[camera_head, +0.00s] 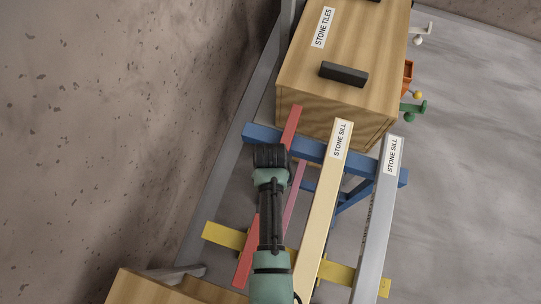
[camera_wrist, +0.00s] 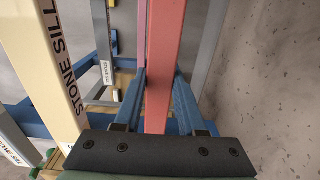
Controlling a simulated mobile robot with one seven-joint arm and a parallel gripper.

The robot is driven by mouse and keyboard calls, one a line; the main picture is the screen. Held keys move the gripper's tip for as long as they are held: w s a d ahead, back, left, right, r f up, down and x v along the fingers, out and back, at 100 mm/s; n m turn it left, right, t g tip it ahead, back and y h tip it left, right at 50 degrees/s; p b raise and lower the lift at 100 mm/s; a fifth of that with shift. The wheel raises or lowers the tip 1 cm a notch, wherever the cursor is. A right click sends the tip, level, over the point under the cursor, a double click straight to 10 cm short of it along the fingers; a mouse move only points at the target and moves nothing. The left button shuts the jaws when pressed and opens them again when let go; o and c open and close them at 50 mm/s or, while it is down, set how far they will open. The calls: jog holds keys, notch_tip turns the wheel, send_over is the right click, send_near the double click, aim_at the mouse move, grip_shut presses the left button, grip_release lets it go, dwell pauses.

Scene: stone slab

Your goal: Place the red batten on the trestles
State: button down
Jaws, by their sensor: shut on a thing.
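The red batten (camera_head: 290,130) runs lengthwise over the blue trestle (camera_head: 258,134) and the yellow trestle (camera_head: 222,234), left of the stone sills. My arm hides its middle in the head view. In the wrist view the red batten (camera_wrist: 165,60) passes between the two fingers of my gripper (camera_wrist: 158,80), which is shut on it. The fingertips are hidden in the head view. Whether the batten rests on both trestles or hangs just above them, I cannot tell.
A cream stone sill (camera_head: 323,205) and a grey stone sill (camera_head: 378,220) lie across the trestles to the right. A pink bar (camera_head: 295,200) shows beside the batten. A wooden box labelled stone tiles (camera_head: 300,75) stands at the far end. A rough wall (camera_head: 110,110) rises on the left.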

jog(key=shift+f, duration=0.1)
jog(key=c, duration=0.5)
grip_release()
